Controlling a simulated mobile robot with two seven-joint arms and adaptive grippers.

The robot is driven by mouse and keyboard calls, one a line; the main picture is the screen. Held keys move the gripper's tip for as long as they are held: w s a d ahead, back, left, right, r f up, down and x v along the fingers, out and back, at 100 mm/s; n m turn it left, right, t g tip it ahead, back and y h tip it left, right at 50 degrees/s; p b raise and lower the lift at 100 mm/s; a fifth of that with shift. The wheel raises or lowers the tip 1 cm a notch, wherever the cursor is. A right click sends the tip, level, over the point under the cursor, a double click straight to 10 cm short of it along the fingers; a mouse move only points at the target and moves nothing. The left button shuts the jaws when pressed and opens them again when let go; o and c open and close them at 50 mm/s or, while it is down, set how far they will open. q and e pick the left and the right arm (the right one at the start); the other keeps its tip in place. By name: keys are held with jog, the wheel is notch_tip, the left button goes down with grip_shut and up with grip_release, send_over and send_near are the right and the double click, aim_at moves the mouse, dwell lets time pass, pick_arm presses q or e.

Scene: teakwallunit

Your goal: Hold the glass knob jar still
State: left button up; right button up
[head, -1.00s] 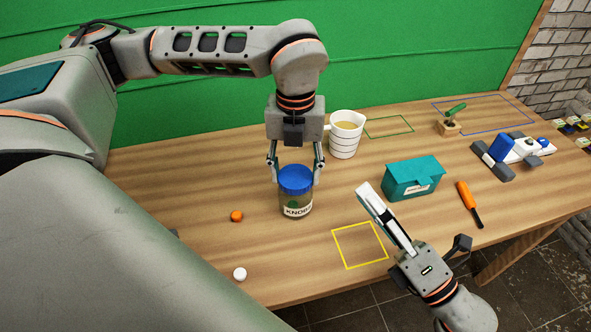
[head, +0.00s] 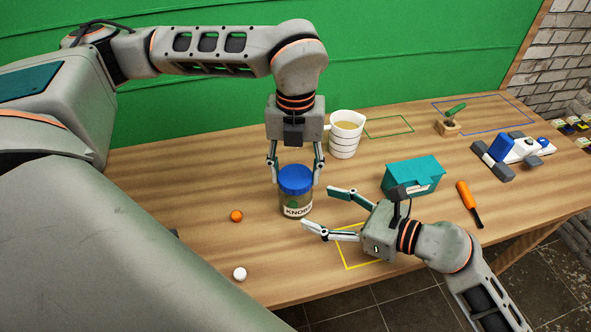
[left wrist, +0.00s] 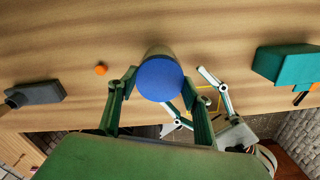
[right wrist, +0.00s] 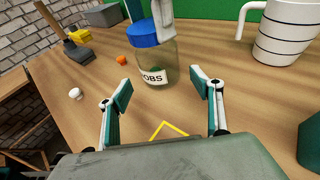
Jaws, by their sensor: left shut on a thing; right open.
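The glass knob jar (head: 296,200) stands upright on the table, with a blue lid and a white label. My left gripper (head: 296,178) comes down from above and is shut on the jar near its lid. In the left wrist view the blue lid (left wrist: 160,78) sits between its fingers. My right gripper (head: 318,208) is open and empty, just right of the jar, its fingers pointing at it. In the right wrist view the jar (right wrist: 155,62) stands beyond the open fingertips, apart from them.
An orange knob (head: 236,216) and a white knob (head: 240,274) lie left of the jar. A measuring jug (head: 345,140) stands behind it, and a teal box (head: 412,180) to the right. A yellow outline (head: 345,257) lies partly under my right gripper. An orange-handled tool (head: 465,196) lies farther right.

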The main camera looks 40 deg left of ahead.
aim_at(310, 204)
jog(key=shift+x, duration=3.5)
jog(key=c, duration=0.7)
jog(key=o, duration=0.7)
jog(key=c, duration=0.7)
